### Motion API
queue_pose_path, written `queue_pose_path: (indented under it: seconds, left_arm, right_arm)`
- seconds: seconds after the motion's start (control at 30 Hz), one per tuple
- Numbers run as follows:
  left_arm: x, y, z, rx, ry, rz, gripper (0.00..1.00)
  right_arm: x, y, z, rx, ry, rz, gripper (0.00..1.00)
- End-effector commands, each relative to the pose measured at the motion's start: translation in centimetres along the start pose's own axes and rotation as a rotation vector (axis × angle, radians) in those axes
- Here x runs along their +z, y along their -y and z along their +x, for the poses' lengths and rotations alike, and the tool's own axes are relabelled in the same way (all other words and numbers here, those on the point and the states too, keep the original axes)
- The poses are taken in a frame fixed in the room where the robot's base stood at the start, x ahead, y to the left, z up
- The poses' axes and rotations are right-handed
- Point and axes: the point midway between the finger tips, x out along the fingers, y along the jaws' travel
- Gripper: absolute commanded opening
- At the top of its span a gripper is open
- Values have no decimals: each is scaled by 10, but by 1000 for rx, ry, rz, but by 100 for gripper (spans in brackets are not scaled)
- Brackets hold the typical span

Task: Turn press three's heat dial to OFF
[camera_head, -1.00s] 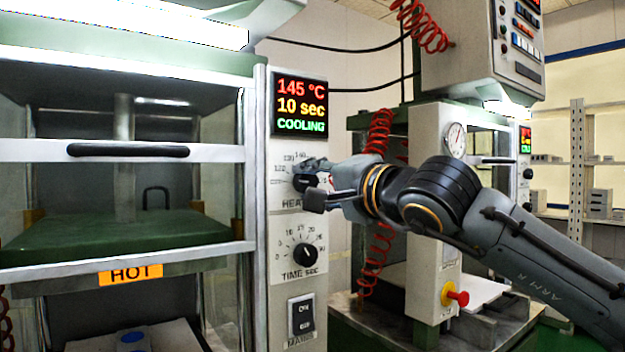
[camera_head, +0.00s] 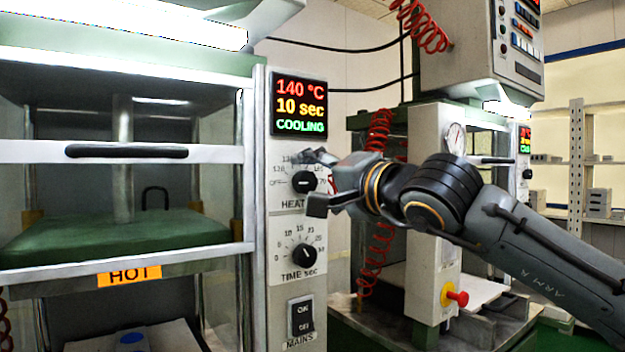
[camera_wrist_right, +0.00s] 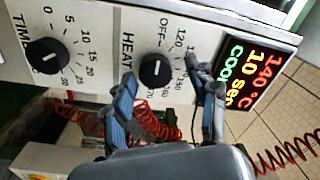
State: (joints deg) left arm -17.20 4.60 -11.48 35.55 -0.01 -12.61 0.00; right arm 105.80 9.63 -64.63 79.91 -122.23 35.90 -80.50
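The near press's heat dial (camera_head: 304,181) is a black knob on the pale control panel (camera_head: 279,224), under the lit display (camera_head: 299,106). It also shows in the right wrist view (camera_wrist_right: 157,70). Its white mark points away from the OFF label (camera_wrist_right: 161,36), toward the opposite side of the scale. My right gripper (camera_head: 320,182) is open at the dial. In the wrist view its fingers (camera_wrist_right: 168,95) are spread wide with the knob between and just beyond them, apparently without contact. The display reads 140 °C, 10 sec, COOLING. No press number is legible. My left gripper is out of view.
Below the heat dial are the time dial (camera_head: 304,256) and the mains switch (camera_head: 300,316). The press door handle (camera_head: 127,151) and HOT label (camera_head: 130,275) are left. A second press with a red knob (camera_head: 457,298) and coiled red hoses stands behind my right arm.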

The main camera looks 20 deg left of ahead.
Motion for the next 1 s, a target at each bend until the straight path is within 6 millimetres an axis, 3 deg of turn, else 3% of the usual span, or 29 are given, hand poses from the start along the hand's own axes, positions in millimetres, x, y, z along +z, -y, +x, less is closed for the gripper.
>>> queue_pose_path:
  seconds: [0.23, 0.37, 0.8, 1.0]
  left_arm:
    - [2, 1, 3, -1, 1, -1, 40]
    - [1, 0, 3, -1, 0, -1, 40]
    - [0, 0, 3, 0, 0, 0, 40]
    - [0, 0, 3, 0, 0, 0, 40]
  right_arm:
    - [3, -2, -1, 4, 5, 2, 58]
    - [2, -3, -12, 5, 4, 1, 58]
    - [0, -1, -95, 2, 2, 2, 58]
    - [0, 0, -116, 2, 2, 1, 58]
